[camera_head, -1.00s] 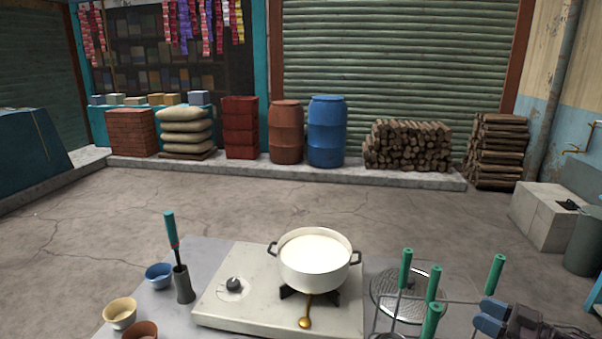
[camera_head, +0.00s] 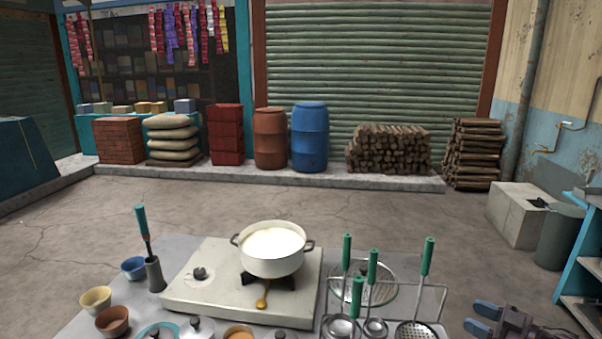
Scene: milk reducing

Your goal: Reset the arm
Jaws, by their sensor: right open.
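My right gripper (camera_head: 484,318) shows at the bottom right, with its blue fingertips apart and nothing between them. It is beyond the table's right side, to the right of the green-handled utensils. My left gripper is not in view. A white pot (camera_head: 271,252) of white liquid stands on the stove (camera_head: 215,288), toward its right side. The stove's dark knob (camera_head: 200,273) is on the left of its top. A golden spoon-shaped piece (camera_head: 262,297) shows in front of the burner.
Green-handled ladles and a skimmer (camera_head: 416,332) stand in a wire rack (camera_head: 443,300) beside a round perforated lid (camera_head: 366,285). Bowls (camera_head: 95,299) and a teal-handled tool in a grey holder (camera_head: 154,274) are at left. A blue shelf (camera_head: 571,262) stands far right. Open floor lies behind the table.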

